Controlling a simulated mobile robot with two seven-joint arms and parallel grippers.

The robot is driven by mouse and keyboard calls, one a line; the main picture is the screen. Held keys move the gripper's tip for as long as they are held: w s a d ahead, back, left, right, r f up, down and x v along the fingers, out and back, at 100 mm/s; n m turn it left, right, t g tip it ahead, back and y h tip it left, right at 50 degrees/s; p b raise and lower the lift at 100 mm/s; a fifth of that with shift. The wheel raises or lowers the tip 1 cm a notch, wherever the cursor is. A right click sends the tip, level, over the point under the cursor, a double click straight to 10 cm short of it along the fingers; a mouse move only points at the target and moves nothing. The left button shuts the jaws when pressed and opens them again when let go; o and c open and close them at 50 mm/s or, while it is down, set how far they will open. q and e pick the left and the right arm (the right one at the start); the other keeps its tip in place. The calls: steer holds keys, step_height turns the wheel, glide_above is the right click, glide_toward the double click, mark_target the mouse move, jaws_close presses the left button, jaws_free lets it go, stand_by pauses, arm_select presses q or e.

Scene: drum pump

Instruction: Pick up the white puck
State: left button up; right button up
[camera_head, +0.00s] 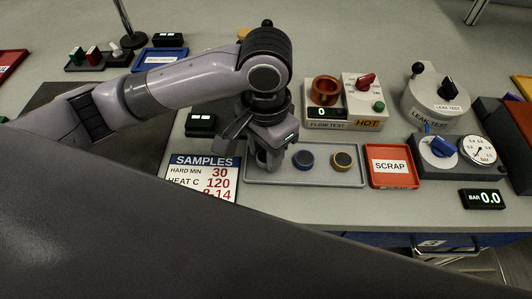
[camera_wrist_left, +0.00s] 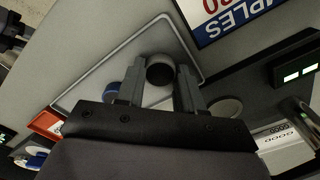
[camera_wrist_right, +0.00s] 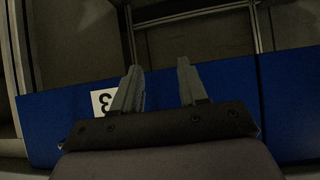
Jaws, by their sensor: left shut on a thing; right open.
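My left gripper (camera_head: 268,158) is low over the left part of the grey tray (camera_head: 352,180). In the left wrist view its fingers are shut on a round puck with a dark side and a pale grey face, which I take to be the white puck (camera_wrist_left: 160,70). In the head view the gripper mostly hides it; I cannot tell whether it still touches the tray. A blue puck (camera_head: 303,159) and a brown-gold puck (camera_head: 342,160) lie to its right. My right gripper (camera_wrist_right: 160,75) is open and empty, facing a blue panel.
The red SCRAP tray (camera_head: 391,167) stands right of the grey tray. A gauge (camera_head: 478,150) stands at right. The SAMPLES sign (camera_head: 203,177) is at left.

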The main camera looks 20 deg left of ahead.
arm_select(q)
steer(key=shift+r, duration=0.1)
step_height(320, 180, up, 13)
steer(key=p, duration=0.7)
steer(key=shift+p, duration=0.4)
steer(key=shift+s, duration=0.1)
